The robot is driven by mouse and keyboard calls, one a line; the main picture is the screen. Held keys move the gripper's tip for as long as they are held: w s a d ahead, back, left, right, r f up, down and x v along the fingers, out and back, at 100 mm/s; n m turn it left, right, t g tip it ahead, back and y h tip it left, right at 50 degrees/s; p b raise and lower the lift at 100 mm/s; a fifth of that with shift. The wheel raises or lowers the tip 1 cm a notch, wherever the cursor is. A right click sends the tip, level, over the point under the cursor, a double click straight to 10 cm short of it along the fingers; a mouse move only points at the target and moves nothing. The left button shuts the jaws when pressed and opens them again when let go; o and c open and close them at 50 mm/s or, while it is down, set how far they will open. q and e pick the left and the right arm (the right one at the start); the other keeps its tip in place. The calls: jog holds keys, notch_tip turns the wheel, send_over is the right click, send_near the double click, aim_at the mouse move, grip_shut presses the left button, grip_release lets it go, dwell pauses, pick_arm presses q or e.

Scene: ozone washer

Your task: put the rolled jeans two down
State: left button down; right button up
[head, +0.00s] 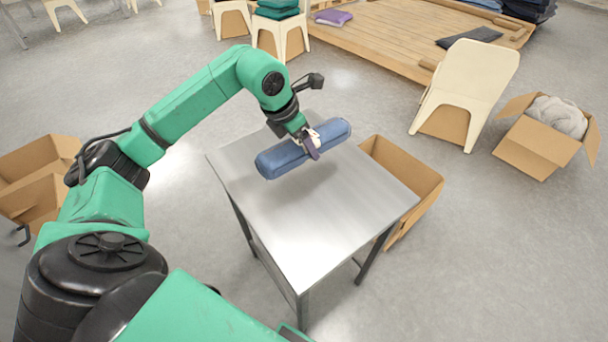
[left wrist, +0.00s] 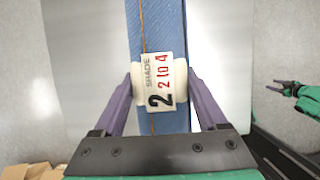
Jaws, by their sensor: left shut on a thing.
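The rolled jeans (head: 302,150) are a long blue denim roll, held level over the far part of the steel table (head: 325,222). A soft shadow lies on the tabletop below the roll, which looks slightly raised. My left gripper (head: 311,143) is shut around the middle of the roll. In the left wrist view the roll (left wrist: 156,30) runs up the picture between my left fingers (left wrist: 158,88). A white band with a label reading "2" and "2 to 4" faces the camera. My right gripper (left wrist: 287,88) shows small at the right of that view; its jaw opening is unclear.
An open cardboard box (head: 425,183) stands against the table's right side. Other boxes stand at the left (head: 40,175) and far right (head: 545,140), the latter holding grey cloth. A cream chair (head: 470,80) and a wooden platform (head: 395,35) are behind. The near tabletop is clear.

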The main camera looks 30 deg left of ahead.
aim_at(286, 156)
pick_arm(q)
jog(key=f+p, duration=0.1)
jog(key=f, duration=0.5)
jog(key=f+p, duration=0.1)
jog(key=f, duration=0.5)
jog(key=shift+w+a+f, duration=0.1)
jog(key=shift+a+f, duration=0.1)
jog(key=shift+f, duration=0.15)
jog(key=shift+a+f, duration=0.1)
jog(key=shift+f, duration=0.1)
pick_arm(e)
jog(key=shift+w+a+r, duration=0.2)
jog(key=shift+a+r, duration=0.1)
jog(key=shift+r, duration=0.3)
jog(key=shift+w+a+r, duration=0.2)
jog(key=shift+a+r, duration=0.1)
jog(key=shift+r, duration=0.25)
pick_arm(q)
grip_release()
jog(key=shift+r, duration=0.35)
jog(key=b+v, duration=0.3)
jog(key=v, duration=0.7)
jog(key=shift+s+a+r, duration=0.15)
jog(key=shift+s+r, duration=0.25)
jog(key=shift+r, duration=0.3)
pick_arm(e)
jog(key=f, duration=0.3)
jog(key=shift+d, duration=0.35)
jog(key=shift+s, duration=0.1)
